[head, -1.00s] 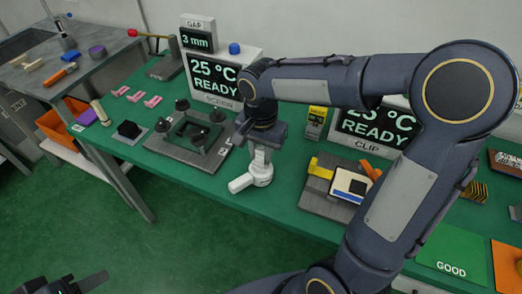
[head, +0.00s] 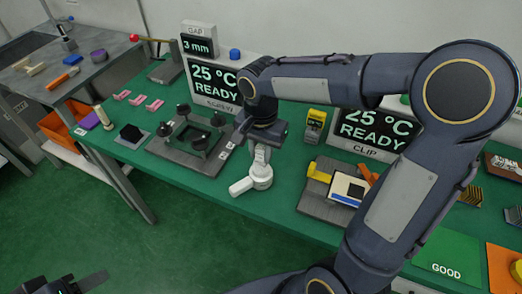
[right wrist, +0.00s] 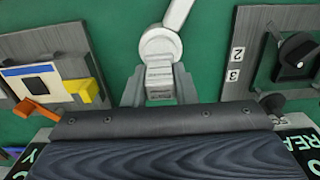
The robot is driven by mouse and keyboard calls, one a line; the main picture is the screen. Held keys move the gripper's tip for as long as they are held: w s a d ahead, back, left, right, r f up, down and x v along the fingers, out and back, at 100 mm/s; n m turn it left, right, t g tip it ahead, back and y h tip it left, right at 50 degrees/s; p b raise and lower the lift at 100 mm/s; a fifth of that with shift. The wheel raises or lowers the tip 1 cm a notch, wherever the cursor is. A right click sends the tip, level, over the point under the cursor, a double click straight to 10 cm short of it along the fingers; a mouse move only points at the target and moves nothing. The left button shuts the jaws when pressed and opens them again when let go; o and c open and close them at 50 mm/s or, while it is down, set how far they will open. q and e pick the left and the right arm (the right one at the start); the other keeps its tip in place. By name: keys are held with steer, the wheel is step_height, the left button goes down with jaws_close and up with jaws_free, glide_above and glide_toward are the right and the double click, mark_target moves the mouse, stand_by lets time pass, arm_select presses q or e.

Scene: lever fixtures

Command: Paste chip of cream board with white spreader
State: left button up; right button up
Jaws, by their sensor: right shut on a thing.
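The cream board (head: 343,188), with a blue edge and a dark chip (head: 357,191) on it, sits in a grey fixture with a yellow clamp and an orange lever. The board also shows at the left of the right wrist view (right wrist: 42,83). My right gripper (head: 261,142) is shut on a white tool (head: 254,180), which looks like the white spreader and hangs below the jaws. In the right wrist view the tool (right wrist: 161,45) extends upward from the jaws. It is left of the board in the head view, apart from it. My left gripper (head: 78,286) is partly visible at the bottom left.
A grey screw fixture (head: 190,140) with black knobs stands left of the tool. Two READY displays (head: 214,83) line the back. A yellow-labelled container (head: 314,124) stands between them. A green GOOD mat (head: 447,262) lies at the right. Green table is bare in front of the tool.

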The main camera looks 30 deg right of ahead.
mark_target(261, 147)
steer(key=shift+r+p, duration=1.75)
steer(key=shift+r, duration=0.65)
steer(key=shift+f, duration=0.1)
